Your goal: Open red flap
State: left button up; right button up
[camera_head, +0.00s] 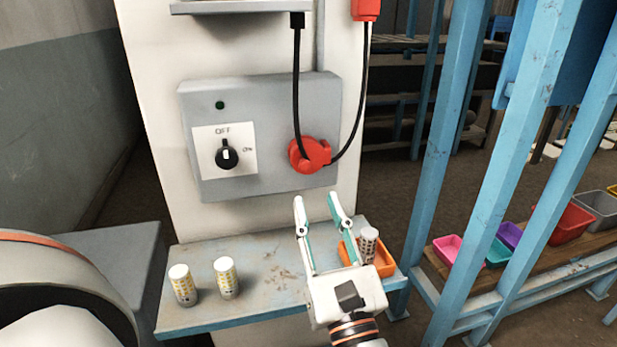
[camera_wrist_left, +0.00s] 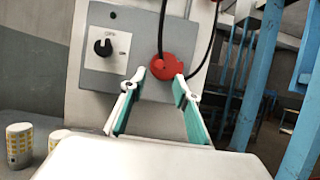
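The red flap (camera_head: 310,154) is a round red cover at the lower right of a grey switch box (camera_head: 265,100) on a white column. It looks closed, with black cables running close beside it. In the left wrist view the red flap (camera_wrist_left: 167,66) is straight ahead, beyond the fingertips. My left gripper (camera_head: 318,198) is open and empty, below and in front of the flap, and apart from it. It also shows open in the left wrist view (camera_wrist_left: 158,80). My right gripper is not in view.
A small table (camera_head: 250,265) below the box carries two yellow-and-white cylinders (camera_head: 183,285) (camera_head: 227,278) and an orange bin (camera_head: 384,262) with a grey-white cylinder (camera_head: 368,245) in it. Blue posts (camera_head: 447,140) and a rack of coloured bins (camera_head: 510,236) stand at right.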

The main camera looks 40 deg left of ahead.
aim_at(305, 168)
pick_arm(q)
jog(key=p+x, duration=0.1)
jog(key=x, duration=0.5)
jog(key=shift+w+a+r, duration=0.2)
jog(key=shift+a, duration=0.1)
jog(key=shift+w+a+r, duration=0.1)
jog(key=shift+w+a, duration=0.2)
jog(key=shift+a, duration=0.05)
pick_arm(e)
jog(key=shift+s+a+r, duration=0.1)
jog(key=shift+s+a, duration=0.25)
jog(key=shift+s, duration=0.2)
pick_arm(q)
grip_shut()
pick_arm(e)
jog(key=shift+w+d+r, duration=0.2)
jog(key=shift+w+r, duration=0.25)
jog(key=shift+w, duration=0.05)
